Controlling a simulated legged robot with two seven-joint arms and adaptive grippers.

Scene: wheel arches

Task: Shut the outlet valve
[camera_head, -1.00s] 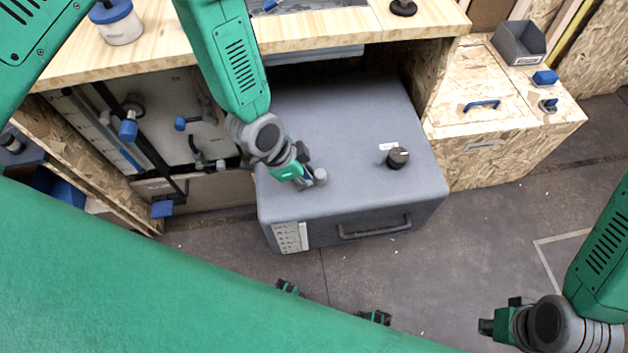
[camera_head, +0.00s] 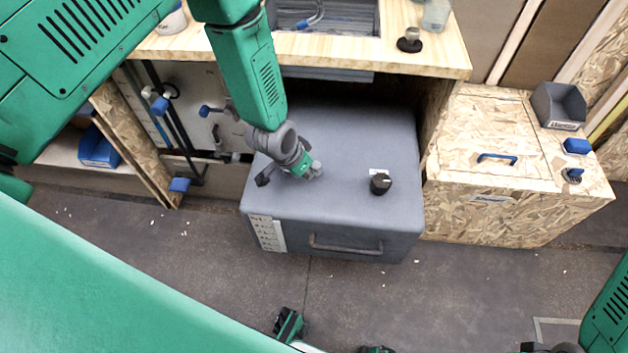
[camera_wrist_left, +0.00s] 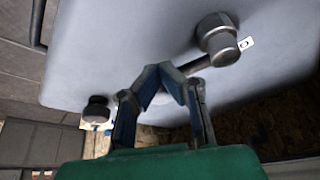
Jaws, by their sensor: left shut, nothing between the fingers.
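A grey box-like unit (camera_head: 345,125) stands under the wooden bench. In the left wrist view a round grey valve hub (camera_wrist_left: 217,38) with a dark lever (camera_wrist_left: 203,64) stands on its top, beside a small label. My left gripper (camera_head: 308,168) is over the top's left part. In the left wrist view its fingertips (camera_wrist_left: 162,73) meet, empty, close to the lever's end; I cannot tell if they touch. In the head view the gripper partly hides the valve; a dark piece shows left of it. A black knob (camera_head: 380,184) sits further right. My right gripper (camera_head: 548,348) is mostly cut off.
A wooden bench (camera_head: 430,58) overhangs the unit's back. A chipboard cabinet (camera_head: 490,205) stands close on the right. A panel with pipes and blue-handled valves (camera_head: 205,110) is at the left. The unit's front handle (camera_head: 345,246) faces open floor.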

